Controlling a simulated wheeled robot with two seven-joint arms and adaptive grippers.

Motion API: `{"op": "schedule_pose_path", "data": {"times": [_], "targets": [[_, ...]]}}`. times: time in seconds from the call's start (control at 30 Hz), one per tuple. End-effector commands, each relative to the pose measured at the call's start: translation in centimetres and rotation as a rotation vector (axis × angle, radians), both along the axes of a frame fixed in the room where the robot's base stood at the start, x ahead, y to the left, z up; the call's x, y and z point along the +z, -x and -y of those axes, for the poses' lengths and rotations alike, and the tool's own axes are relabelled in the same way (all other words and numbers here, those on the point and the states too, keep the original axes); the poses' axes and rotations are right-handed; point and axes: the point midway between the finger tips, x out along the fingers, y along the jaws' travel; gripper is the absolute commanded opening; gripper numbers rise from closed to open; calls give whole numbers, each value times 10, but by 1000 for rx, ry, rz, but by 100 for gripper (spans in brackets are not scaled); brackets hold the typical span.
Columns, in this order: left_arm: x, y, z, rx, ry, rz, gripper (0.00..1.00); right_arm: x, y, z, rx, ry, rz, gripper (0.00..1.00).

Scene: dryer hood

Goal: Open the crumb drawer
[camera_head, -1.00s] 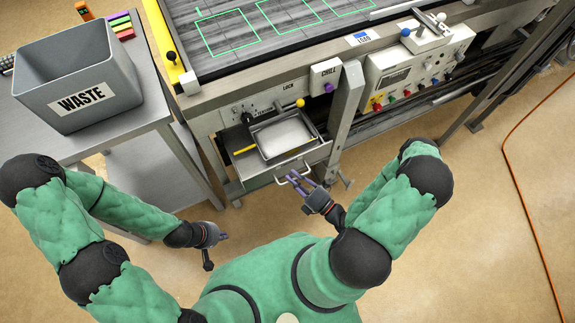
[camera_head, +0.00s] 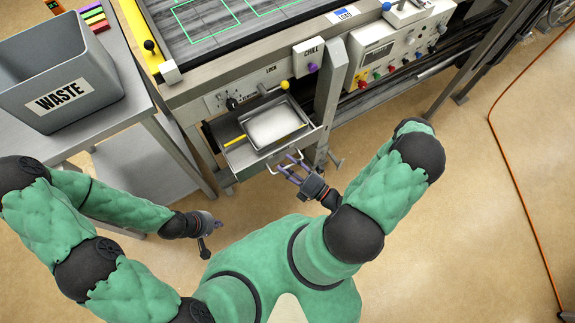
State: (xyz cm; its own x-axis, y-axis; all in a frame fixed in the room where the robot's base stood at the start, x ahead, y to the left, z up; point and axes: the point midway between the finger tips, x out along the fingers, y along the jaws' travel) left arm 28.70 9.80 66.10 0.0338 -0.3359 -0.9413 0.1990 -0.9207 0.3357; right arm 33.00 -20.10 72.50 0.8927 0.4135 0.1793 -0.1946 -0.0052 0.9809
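The crumb drawer (camera_head: 240,157) is under the machine and stands partly pulled out. A metal tray (camera_head: 274,125) with a pale inside sits in it. The drawer's light bar handle (camera_head: 271,168) is on its front. My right gripper (camera_head: 290,164) is at the handle with its two purple fingers apart. I cannot tell whether the bar lies between them. My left gripper (camera_head: 217,226) hangs low over the floor, left of the drawer and away from it. Its fingers are too small to judge.
A grey waste bin (camera_head: 100,90) stands on a side table (camera_head: 125,112) at the left. A metal leg (camera_head: 328,90) of the machine is just right of the drawer. An orange cable (camera_head: 515,175) lies on the floor at the right. The floor before the drawer is clear.

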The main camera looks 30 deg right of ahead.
Motion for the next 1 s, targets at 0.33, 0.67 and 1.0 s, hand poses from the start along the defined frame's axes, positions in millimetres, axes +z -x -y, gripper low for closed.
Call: {"op": "schedule_pose_path", "data": {"times": [0.33, 0.67, 1.0], "targets": [[0, 0, 0, 0, 0, 0, 0, -3, 12, 7, -4, -1, -1, 44], [0, 0, 0, 0, 0, 0, 0, -11, 54, 26, -6, 0, -2, 44], [0, 0, 0, 0, 0, 0, 0, -20, 95, 45, -3, 2, 0, 44]]}}
